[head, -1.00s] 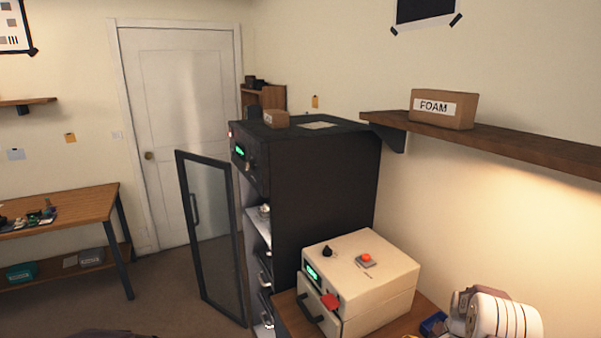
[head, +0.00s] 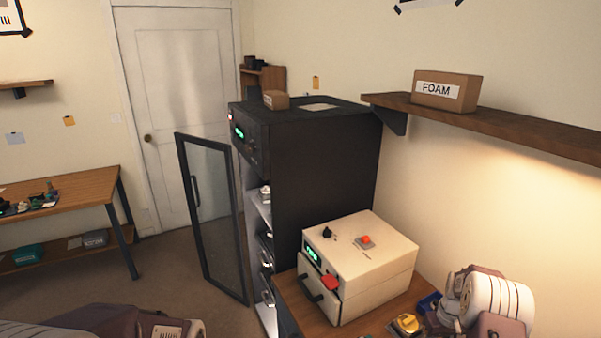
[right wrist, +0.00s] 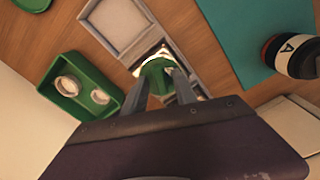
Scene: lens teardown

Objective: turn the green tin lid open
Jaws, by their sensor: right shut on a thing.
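The green tin lid (right wrist: 155,68) shows in the right wrist view, partly hidden behind my right gripper (right wrist: 162,76). The two fingers are shut on it, one on each side. A bright gold and white edge shows just beyond the lid. I cannot tell how far the lid is turned. The tin's body is hidden. In the head view my right arm is at the lower right, but its fingers are not clear there. My left arm shows at the lower left; its gripper is not in view.
A green tray (right wrist: 68,108) with two pale rings, a grey square tray (right wrist: 88,22), a teal mat (right wrist: 230,50) and a black cylinder marked A (right wrist: 312,58) surround the lid. In the head view a cream box (head: 375,250) sits beside a dark cabinet (head: 315,165) with an open glass door (head: 215,215).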

